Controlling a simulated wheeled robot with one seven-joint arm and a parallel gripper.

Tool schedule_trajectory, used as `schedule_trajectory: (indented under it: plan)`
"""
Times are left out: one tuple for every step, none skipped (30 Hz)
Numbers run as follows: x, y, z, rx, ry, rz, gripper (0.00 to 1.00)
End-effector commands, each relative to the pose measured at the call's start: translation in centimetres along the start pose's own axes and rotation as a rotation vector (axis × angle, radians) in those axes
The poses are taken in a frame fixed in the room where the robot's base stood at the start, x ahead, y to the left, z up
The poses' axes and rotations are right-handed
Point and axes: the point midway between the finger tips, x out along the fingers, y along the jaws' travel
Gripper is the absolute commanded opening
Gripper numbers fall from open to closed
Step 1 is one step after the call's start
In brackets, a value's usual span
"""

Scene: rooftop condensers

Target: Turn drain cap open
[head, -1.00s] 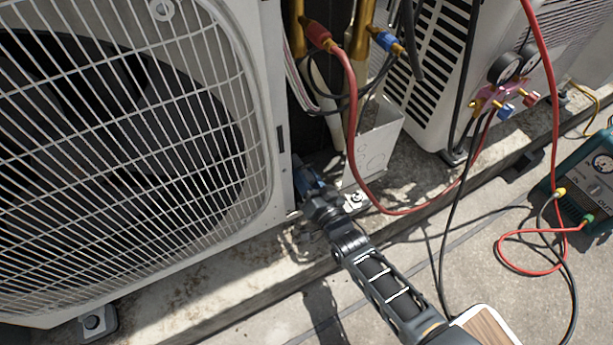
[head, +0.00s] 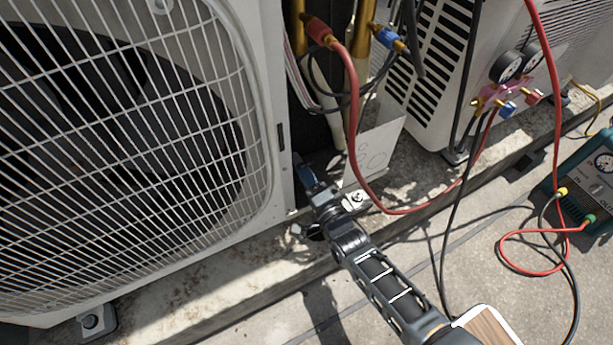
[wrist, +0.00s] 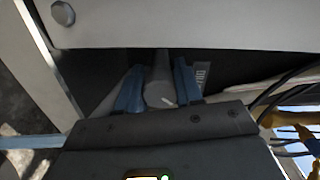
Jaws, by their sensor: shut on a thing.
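In the wrist view, the grey drain cap (wrist: 159,92) sits between the two blue fingers of my gripper (wrist: 158,90). The cap has a small light mark near its lower edge. The fingers are shut on it, one at each side. In the head view, my gripper (head: 304,176) reaches into the dark gap beside the fan unit's right edge, low near the concrete. The cap cannot be made out there, hidden by the gripper and shadow.
The fan unit (head: 262,60) stands close at the left. A red hose (head: 352,110) hangs just right of my gripper, by a pale metal panel (head: 374,150). A gauge set (head: 505,95) and a teal box (head: 590,180) are at the right.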

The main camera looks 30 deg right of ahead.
Motion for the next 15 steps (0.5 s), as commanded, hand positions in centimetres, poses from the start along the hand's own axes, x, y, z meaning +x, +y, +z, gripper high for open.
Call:
schedule_trajectory:
  plan:
    - [-0.06,0.13,0.10,0.019,-0.002,0.002,0.05]
    - [-0.06,0.13,0.10,0.031,-0.002,0.002,0.05]
    - [-0.06,0.12,0.09,0.044,-0.002,0.002,0.05]
    - [-0.06,0.12,0.09,0.053,-0.002,0.002,0.05]
    - [-0.06,0.11,0.08,0.061,-0.001,0.002,0.05]
    - [-0.06,0.11,0.07,0.070,-0.001,0.002,0.05]
    - [-0.06,0.11,0.06,0.075,-0.001,0.002,0.05]
    - [-0.06,0.11,0.06,0.080,-0.001,0.002,0.05]
    - [-0.06,0.11,0.05,0.086,-0.001,0.002,0.05]
    - [-0.07,0.11,0.05,0.089,-0.001,0.002,0.05]
    - [-0.07,0.11,0.05,0.091,-0.001,0.003,0.05]
    - [-0.07,0.11,0.04,0.094,-0.001,0.003,0.05]
    - [-0.07,0.10,0.04,0.095,-0.001,0.003,0.05]
    - [-0.07,0.11,0.04,0.095,-0.001,0.003,0.05]
    - [-0.07,0.11,0.05,0.096,-0.001,0.003,0.05]
